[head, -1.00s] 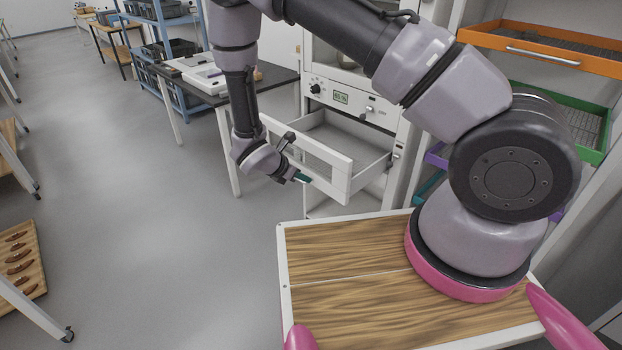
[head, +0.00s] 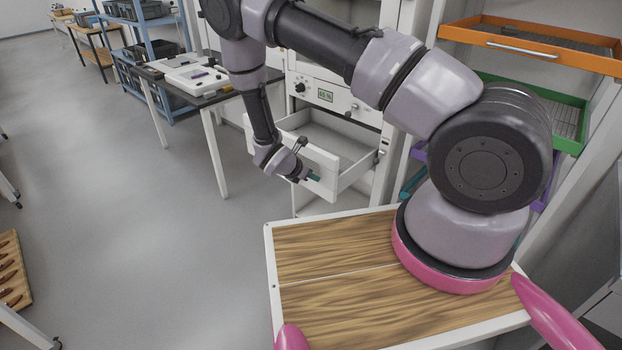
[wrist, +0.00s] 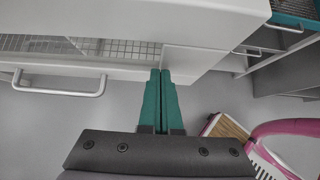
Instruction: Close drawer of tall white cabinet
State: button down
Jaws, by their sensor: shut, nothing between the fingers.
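The tall white cabinet (head: 335,96) stands behind my arm, with a control panel and a small display above its drawer. The white drawer (head: 320,166) is pulled out, and its inside shows from above. My gripper (head: 315,177) is at the outer face of the drawer front, with its green fingertips shut and empty. In the wrist view my gripper's green fingers (wrist: 160,72) lie together, with their tips at the white drawer front. I cannot tell whether they touch it. The drawer's bar handle (wrist: 60,88) shows to the left of the fingers.
An open rack with an orange tray (head: 535,45) and a green tray (head: 545,110) stands right of the cabinet. A dark-topped table (head: 205,95) with white equipment stands left of it. The grey floor (head: 130,240) at left is mostly clear.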

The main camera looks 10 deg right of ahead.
jog(key=w+d, duration=0.5)
jog(key=d, duration=0.2)
jog(key=w+d, duration=0.5)
jog(key=d, duration=0.2)
jog(key=w+d, duration=0.5)
jog(key=d, duration=0.2)
jog(key=shift+w+d, duration=0.25)
jog(key=shift+w, duration=0.05)
jog(key=shift+w+d+r, duration=0.1)
jog(key=shift+d, duration=0.15)
